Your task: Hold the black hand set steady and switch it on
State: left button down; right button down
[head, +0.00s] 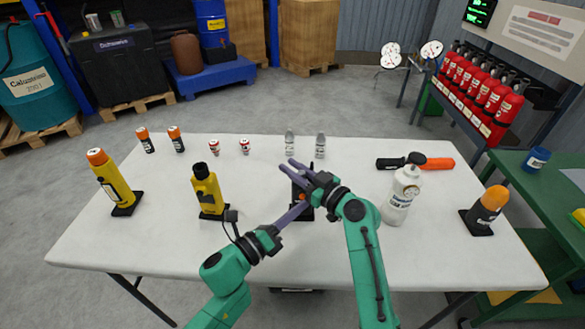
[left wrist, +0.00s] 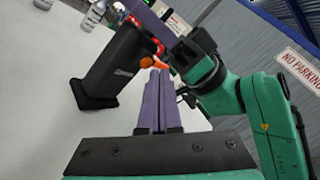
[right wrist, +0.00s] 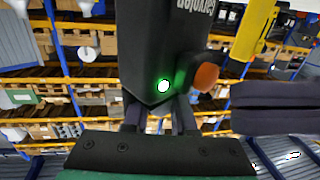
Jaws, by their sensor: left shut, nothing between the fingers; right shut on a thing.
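The black hand set (head: 298,189) stands near the middle of the white table, partly hidden by my arms. It also shows in the left wrist view (left wrist: 112,66), with an orange knob (left wrist: 147,62) on its side. In the right wrist view its dark body (right wrist: 160,40) fills the upper middle, and a small light (right wrist: 163,86) glows green beside the orange knob (right wrist: 205,76). My right gripper (head: 291,165) is shut on its upper part. My left gripper (head: 303,206) is shut and empty, its tips at the orange knob; I cannot tell whether they touch.
A yellow hand set (head: 207,190) and a yellow bottle-like unit (head: 115,182) stand on the left. A white jug (head: 402,195) stands close to my right arm, with a black-and-orange unit (head: 486,212) beyond. Two small clear bottles (head: 320,146) stand behind. The table front is mostly clear.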

pick_arm(q)
jog(key=shift+s, duration=0.1)
pick_arm(e)
jog(key=c, duration=0.6)
grip_release()
jog(key=shift+c, duration=0.2)
pick_arm(q)
jog(key=s, duration=0.5)
jog(key=shift+s+d, duration=0.1)
jog(key=shift+s, duration=0.25)
pick_arm(e)
jog(key=v, duration=1.2)
pick_arm(q)
jog(key=shift+f, duration=0.1)
pick_arm(e)
jog(key=shift+s+f, duration=0.1)
